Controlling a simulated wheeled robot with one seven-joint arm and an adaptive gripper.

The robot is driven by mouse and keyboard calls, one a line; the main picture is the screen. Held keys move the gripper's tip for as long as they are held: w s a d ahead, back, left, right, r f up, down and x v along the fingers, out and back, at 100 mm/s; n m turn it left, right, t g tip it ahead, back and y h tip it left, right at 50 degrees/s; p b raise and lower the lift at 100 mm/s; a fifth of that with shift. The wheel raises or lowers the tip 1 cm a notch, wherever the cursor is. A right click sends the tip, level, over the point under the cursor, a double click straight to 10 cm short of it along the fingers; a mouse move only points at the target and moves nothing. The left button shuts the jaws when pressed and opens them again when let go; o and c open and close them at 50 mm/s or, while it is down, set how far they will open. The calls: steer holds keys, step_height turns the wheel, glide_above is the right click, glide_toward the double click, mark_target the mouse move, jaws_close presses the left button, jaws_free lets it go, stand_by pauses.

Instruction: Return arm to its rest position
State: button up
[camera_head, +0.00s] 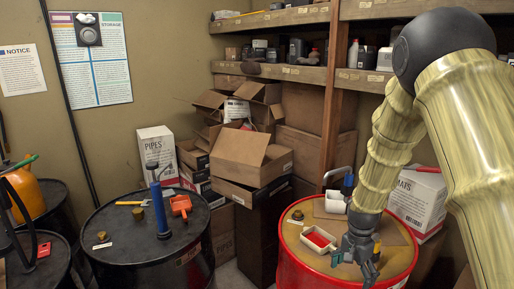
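My arm, in pale yellow-green segmented covers with a dark round joint, reaches down from the upper right of the head view. My gripper (354,267) is at its lower end, above the top of the red drum (300,262). Its dark fingers look spread apart, with nothing seen between them. The gripper and forearm hide part of the drum top. I cannot tell whether the fingers touch it.
On the red drum, a small tray with red contents (319,239) sits left of my gripper, with white containers (335,202) behind. A black drum (130,265) at left holds a blue pump (160,205). Cardboard boxes (245,160) and wooden shelves (280,72) stand behind.

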steer(key=s+a+f+n+b, duration=0.15)
steer(key=s+f+n, duration=0.35)
steer(key=s+f, duration=1.3)
steer(key=s+a+f+n, duration=0.2)
steer(key=s+f, duration=0.3)
steer(key=s, duration=0.6)
steer(key=s+a+f+n, duration=0.3)
steer(key=s+f, duration=0.3)
steer(key=s, duration=0.5)
steer(key=shift+n+b, duration=0.3)
steer(key=shift+n, duration=0.1)
steer(key=shift+a, duration=0.1)
